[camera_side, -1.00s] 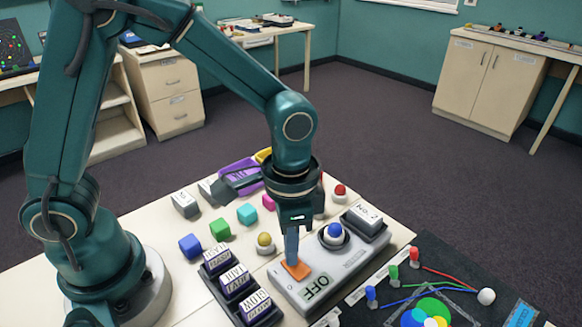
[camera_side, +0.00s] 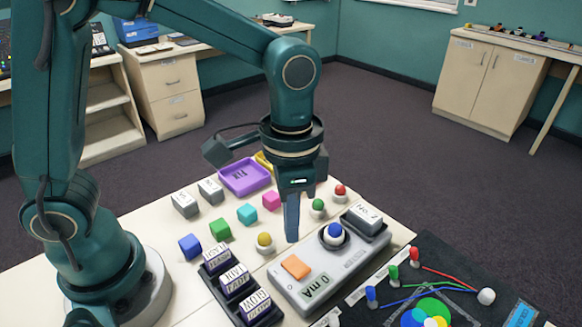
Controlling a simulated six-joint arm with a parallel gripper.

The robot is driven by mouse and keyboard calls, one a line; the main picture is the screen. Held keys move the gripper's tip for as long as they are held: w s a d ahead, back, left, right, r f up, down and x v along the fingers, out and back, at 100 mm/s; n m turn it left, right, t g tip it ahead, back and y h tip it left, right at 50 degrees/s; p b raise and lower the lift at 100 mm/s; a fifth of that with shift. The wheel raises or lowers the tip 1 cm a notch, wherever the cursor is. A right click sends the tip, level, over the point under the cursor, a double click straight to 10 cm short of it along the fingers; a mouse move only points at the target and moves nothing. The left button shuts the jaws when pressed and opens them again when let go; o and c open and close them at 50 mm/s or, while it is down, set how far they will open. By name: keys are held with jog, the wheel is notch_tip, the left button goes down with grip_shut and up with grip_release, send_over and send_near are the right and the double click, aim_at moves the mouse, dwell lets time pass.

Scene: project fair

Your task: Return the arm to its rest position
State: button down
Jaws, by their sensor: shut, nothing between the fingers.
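My gripper (camera_side: 292,236) is shut and empty. It points straight down and hangs above the back edge of the grey meter box, left of the blue ball. The grey box (camera_side: 345,271) has an orange button (camera_side: 296,267) on its left part and a display (camera_side: 317,287) that reads "0 mA". The gripper is apart from the button. A blue ball (camera_side: 335,230) sits in a round dark holder on the box, and a block labelled "No. 2" (camera_side: 364,217) rests in a slot behind it.
A dark rack of labelled blocks (camera_side: 236,281) stands left of the box. A dark mat (camera_side: 456,262) with coloured pegs is at right.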

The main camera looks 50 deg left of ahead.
jog(key=shift+r, duration=0.7)
jog(key=s+a+r+n+t, duration=0.2)
jog(key=a+r+n+t, duration=0.1)
jog(key=a+r, duration=0.35)
jog(key=s+a+f+n+t, duration=0.1)
jog(key=s+a+n+t, duration=0.1)
jog(key=s, duration=0.3)
jog(key=shift+a+f+n+t, duration=0.3)
jog(key=shift+a+f+n, duration=0.05)
jog(key=shift+n, duration=0.15)
